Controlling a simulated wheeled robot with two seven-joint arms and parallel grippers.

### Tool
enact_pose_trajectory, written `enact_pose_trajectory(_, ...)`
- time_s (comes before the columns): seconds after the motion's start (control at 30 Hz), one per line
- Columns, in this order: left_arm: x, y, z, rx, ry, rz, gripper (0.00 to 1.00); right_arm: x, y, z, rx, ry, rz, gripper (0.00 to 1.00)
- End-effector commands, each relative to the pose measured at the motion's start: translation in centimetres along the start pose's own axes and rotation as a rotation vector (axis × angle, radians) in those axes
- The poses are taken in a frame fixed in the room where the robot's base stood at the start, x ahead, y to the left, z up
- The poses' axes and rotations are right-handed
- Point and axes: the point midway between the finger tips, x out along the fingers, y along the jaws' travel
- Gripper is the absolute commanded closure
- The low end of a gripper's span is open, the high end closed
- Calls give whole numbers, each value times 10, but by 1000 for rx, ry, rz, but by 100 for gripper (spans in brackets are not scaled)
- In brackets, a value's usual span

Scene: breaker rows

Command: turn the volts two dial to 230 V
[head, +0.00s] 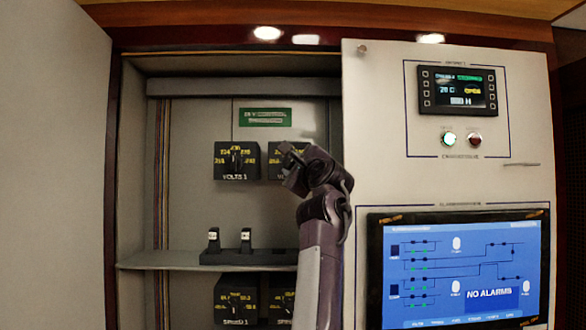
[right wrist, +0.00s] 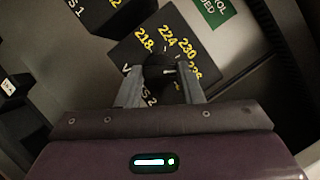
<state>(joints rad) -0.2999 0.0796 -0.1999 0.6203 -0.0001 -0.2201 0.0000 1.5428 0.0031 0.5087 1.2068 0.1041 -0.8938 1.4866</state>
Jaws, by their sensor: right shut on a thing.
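The volts two dial is a black box (head: 280,149) with yellow numbers, right of the volts one dial (head: 237,160). My right arm hides much of it in the head view. In the right wrist view its plate (right wrist: 130,48) shows 218, 224, 230 and a partly covered 236. My right gripper (head: 290,163) is at the dial. In the right wrist view its two fingers (right wrist: 161,82) are shut on the round black knob (right wrist: 158,66), one on each side. A short white mark shows on the knob; which number it points at is hard to tell. My left gripper is not in view.
A shelf (head: 170,260) with upright switches (head: 246,240) lies below, with the speed one dial (head: 236,298) under it. A green label (head: 265,117) is above the dials. A panel with a screen (head: 459,265) stands close to the right of my arm.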

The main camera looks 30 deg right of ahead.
Motion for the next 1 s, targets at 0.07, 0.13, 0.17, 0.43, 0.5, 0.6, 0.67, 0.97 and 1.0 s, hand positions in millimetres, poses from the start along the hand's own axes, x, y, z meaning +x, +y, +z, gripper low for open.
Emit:
enact_pose_trajectory(0.07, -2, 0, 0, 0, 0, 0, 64, 1, -1, 0, -68, 1, 31, 89)
enact_pose_trajectory(0.13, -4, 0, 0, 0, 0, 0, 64, 1, -2, 0, -128, 1, 56, 89)
enact_pose_trajectory(0.17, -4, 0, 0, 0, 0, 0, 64, 1, -2, 0, -154, 2, 66, 89)
enact_pose_trajectory(0.43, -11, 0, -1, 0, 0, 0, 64, 1, -4, 1, -351, 1, 149, 89)
enact_pose_trajectory(0.5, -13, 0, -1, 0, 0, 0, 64, 1, -4, 1, -391, 1, 166, 89)
enact_pose_trajectory(0.6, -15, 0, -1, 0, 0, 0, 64, 1, -4, 1, -439, 1, 186, 89)
enact_pose_trajectory(0.67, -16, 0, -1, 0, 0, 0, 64, 1, -4, 1, -463, 1, 197, 89)
enact_pose_trajectory(0.97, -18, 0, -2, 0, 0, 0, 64, 1, -3, 1, -523, 0, 222, 89)
enact_pose_trajectory(1.0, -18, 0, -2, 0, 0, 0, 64, 1, -3, 1, -526, 0, 224, 89)
